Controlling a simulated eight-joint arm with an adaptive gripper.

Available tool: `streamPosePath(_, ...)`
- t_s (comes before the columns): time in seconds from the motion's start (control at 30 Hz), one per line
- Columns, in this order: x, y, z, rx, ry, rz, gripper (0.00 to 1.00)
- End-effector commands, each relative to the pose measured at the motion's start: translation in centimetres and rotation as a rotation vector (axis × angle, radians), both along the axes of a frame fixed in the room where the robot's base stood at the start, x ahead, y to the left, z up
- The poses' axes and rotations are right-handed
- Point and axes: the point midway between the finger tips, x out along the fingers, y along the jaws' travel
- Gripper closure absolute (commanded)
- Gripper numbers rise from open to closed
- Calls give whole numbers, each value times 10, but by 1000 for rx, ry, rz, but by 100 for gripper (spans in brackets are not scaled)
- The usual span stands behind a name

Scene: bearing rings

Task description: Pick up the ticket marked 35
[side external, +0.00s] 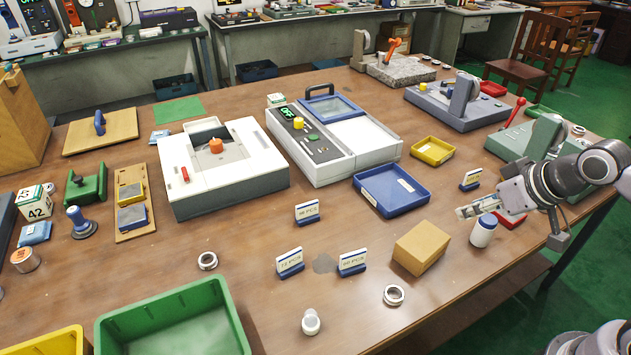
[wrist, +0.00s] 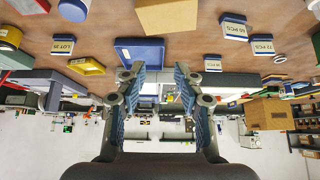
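The ticket reading LOT 35 is a small white card in a blue base; it stands at the upper left of the wrist view (wrist: 63,45). In the side external view a matching ticket (side external: 470,180) stands just behind my gripper (side external: 466,211), its text too small to read there. My gripper is raised over the right side of the table, pointing left. In the wrist view its two blue-padded fingers (wrist: 158,85) are apart with nothing between them. The ticket is apart from the fingers, off to their upper left.
A blue-and-white bottle (side external: 484,231) stands close below my gripper. A yellow tray (side external: 432,150), blue tray (side external: 361,204) and cardboard box (side external: 421,247) are nearby. Three other tickets, (side external: 290,262), (side external: 352,262) and (side external: 307,212), stand farther left. Bare tabletop lies between box and blue tray.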

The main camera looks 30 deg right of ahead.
Motion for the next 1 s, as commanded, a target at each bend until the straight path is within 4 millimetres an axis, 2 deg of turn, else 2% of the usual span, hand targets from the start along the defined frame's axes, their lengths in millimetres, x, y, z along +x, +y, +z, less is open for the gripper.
streamPosePath(0.33, 0, 0, 0, 1, 0, -1, 66)
streamPosePath(0.47, 7, -5, 5, 11, 14, -39, 66)
streamPosePath(0.57, 19, -15, 13, 30, 41, -118, 66)
streamPosePath(0.73, 51, -42, 26, 76, 100, -319, 66)
streamPosePath(1.0, 105, -93, 29, 133, 173, -667, 66)
